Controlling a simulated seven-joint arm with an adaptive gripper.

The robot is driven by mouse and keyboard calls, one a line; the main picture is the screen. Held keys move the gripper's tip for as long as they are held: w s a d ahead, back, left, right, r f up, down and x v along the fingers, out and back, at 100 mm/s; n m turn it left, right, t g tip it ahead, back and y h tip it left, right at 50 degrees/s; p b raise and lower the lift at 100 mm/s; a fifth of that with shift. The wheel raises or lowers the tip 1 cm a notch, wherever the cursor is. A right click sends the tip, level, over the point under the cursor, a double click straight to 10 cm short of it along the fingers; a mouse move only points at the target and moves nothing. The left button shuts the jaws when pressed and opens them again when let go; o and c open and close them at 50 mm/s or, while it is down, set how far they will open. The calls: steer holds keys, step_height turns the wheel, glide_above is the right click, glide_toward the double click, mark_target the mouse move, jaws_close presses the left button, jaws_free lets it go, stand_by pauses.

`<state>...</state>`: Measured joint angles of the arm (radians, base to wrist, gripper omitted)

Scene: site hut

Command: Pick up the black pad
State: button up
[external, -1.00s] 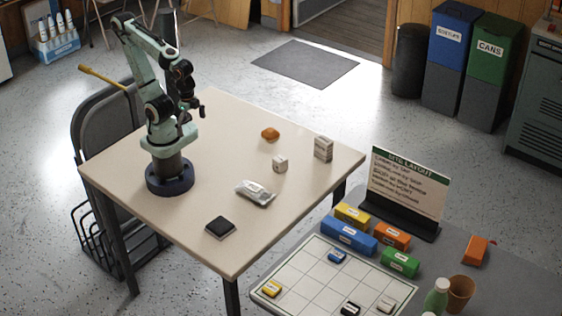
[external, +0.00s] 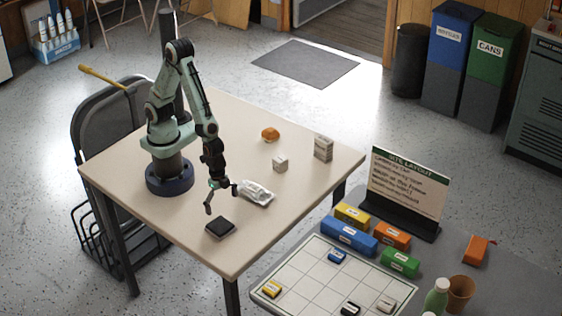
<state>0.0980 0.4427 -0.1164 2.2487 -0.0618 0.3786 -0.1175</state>
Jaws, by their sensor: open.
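The black pad (external: 220,228) is a small, dark, flat square with a lighter edge. It lies flat near the front edge of the beige table (external: 140,205). My gripper (external: 221,199) points down with its fingers spread. It is open and empty, just behind the pad and apparently above table height. I cannot tell the exact height of the gap. The pad is fully in view.
A clear-and-white packet (external: 256,194) lies close to the right of my gripper. A white cube (external: 280,164), an orange-brown lump (external: 270,134) and a small upright box (external: 323,148) stand farther back. A second table with a grid board (external: 310,268) is at lower right.

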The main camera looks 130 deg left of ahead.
mark_target(220, 225)
steer(key=shift+g, duration=0.4)
steer(key=f, duration=0.2)
steer(key=s+f, duration=0.1)
steer(key=f, duration=0.4)
steer(key=shift+s+d+f, duration=0.15)
steer(key=shift+s+f, duration=0.1)
steer(key=shift+f, duration=0.75)
steer(key=shift+c, duration=0.3)
steer(key=c, duration=1.2)
